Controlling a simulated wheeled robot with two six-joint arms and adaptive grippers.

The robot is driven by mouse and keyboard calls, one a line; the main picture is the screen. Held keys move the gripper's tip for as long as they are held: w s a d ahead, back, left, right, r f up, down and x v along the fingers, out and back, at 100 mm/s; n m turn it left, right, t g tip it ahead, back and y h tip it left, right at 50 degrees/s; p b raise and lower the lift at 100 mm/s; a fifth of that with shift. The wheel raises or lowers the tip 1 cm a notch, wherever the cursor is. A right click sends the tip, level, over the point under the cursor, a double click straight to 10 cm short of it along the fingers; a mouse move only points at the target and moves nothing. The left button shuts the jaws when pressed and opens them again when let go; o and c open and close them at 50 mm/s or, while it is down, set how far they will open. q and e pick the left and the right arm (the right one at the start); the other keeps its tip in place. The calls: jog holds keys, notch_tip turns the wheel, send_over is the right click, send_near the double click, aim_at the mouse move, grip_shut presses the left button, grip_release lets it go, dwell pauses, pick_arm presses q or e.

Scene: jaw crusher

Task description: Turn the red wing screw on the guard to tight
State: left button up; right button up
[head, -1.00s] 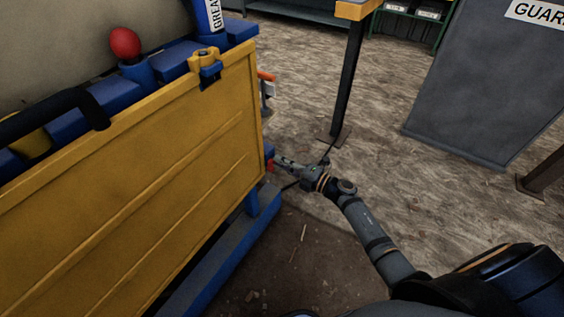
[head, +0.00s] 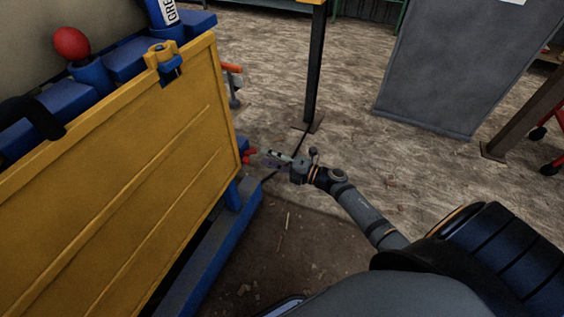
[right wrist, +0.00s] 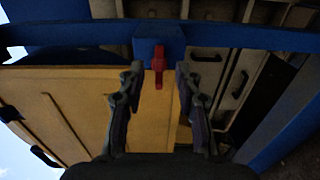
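The red wing screw (right wrist: 158,66) shows in the right wrist view, hanging long and narrow from a blue block (right wrist: 160,42). In the head view it is a small red shape (head: 247,155) at the right edge of the yellow guard (head: 130,185). My right gripper (head: 266,158) is just right of the screw in the head view. In the right wrist view its two fingers (right wrist: 157,84) are spread, one on each side of the screw, with gaps on both sides. The gripper is open and empty. My left gripper is not in view.
A red ball knob (head: 72,43) and a yellow clamp (head: 162,55) sit atop the blue frame. A dark table leg (head: 315,75) stands beyond my right gripper. A grey panel (head: 445,70) leans at right. The floor between is open.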

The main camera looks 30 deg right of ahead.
jog(key=v, duration=0.7)
jog(key=shift+s+d, duration=0.2)
jog(key=shift+s, duration=0.05)
jog(key=s+d+f+m+h, duration=0.2)
jog(key=d+f+m+h, duration=0.1)
jog(key=f+m, duration=0.3)
jog(key=s+d+f+m+g+h, duration=0.1)
jog(key=d+f+m+h, duration=0.25)
jog(key=f, duration=0.45)
jog(key=s+d+f+m+h, duration=0.2)
jog(key=d+f+m+h, duration=0.15)
jog(key=f, duration=0.35)
jog(key=s+a+f+m+g+h, duration=0.1)
jog(key=s+f+m+g+h, duration=0.2)
jog(key=s+f+m+g, duration=0.8)
jog(key=s+a+f+m+y, duration=0.1)
jog(key=s+a+f, duration=0.2)
jog(key=s+f, duration=0.45)
jog(key=s+a+f, duration=0.4)
jog(key=s, duration=0.7)
jog(key=s+r+g+p, duration=0.1)
jog(key=s+r+p, duration=0.3)
jog(key=r+p, duration=0.9)
jog(key=shift+a+p, duration=0.25)
jog(key=shift+p, duration=0.7)
